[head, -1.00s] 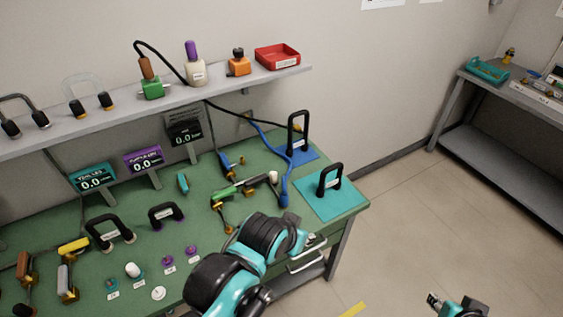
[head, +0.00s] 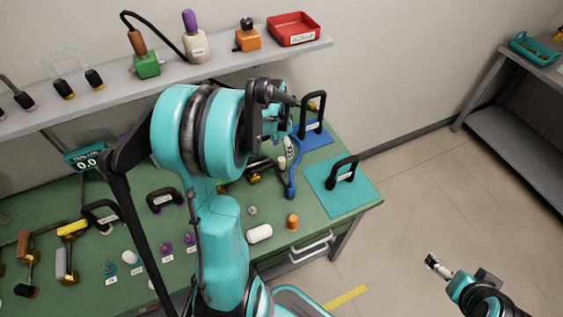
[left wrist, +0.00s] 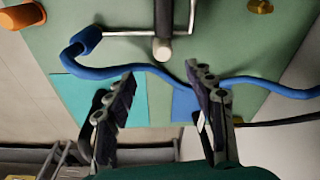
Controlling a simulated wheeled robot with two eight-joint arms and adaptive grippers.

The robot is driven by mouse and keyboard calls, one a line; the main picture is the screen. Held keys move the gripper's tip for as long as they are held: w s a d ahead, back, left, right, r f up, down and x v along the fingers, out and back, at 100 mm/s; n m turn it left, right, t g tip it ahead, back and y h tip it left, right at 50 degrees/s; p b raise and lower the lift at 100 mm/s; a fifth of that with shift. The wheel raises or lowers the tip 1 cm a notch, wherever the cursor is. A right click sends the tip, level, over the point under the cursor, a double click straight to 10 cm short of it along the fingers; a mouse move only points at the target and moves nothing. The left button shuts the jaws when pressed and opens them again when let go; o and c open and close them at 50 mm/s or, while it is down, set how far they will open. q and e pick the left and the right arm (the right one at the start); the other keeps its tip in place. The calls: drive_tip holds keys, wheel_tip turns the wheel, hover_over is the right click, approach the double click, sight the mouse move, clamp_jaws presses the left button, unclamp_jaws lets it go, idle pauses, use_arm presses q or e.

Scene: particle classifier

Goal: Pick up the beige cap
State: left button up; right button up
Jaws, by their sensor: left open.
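The beige cap (head: 282,163) sits on the end of a dark rod-like tool above the green bench, partly hidden by my left arm in the head view. In the left wrist view the beige cap (left wrist: 163,50) shows at the rod's end, just beyond and between the fingertips. My left gripper (left wrist: 161,76) is open and empty, its fingers apart on either side of the cap's line. In the head view my left gripper (head: 289,133) is above the bench's right part, mostly hidden by its arm. My right gripper (head: 437,265) is over the floor at lower right; its jaw state is unclear.
A blue cable (head: 291,178) loops close beside the cap. Black handles stand on a blue pad (head: 316,139) and a teal pad (head: 323,192). An orange piece (head: 292,221) and a white cylinder (head: 259,233) are near the bench's front edge. A shelf (head: 175,78) runs behind.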

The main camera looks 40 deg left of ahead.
sight(281, 159)
use_arm(q)
drive_tip(key=f, duration=0.2)
drive_tip(key=a+f+b, duration=0.1)
drive_tip(key=shift+w+f, duration=0.1)
drive_tip(key=shift+f, duration=0.3)
drive_tip(key=f, duration=0.1)
drive_tip(key=f+b, duration=0.1)
drive_tip(key=f, duration=0.1)
drive_tip(key=f+b, duration=0.1)
drive_tip(key=f, duration=0.1)
drive_tip(key=shift+w+d+f, duration=0.15)
drive_tip(key=shift+w, duration=0.15)
drive_tip(key=shift+c, duration=0.6)
drive_tip(key=c, duration=1)
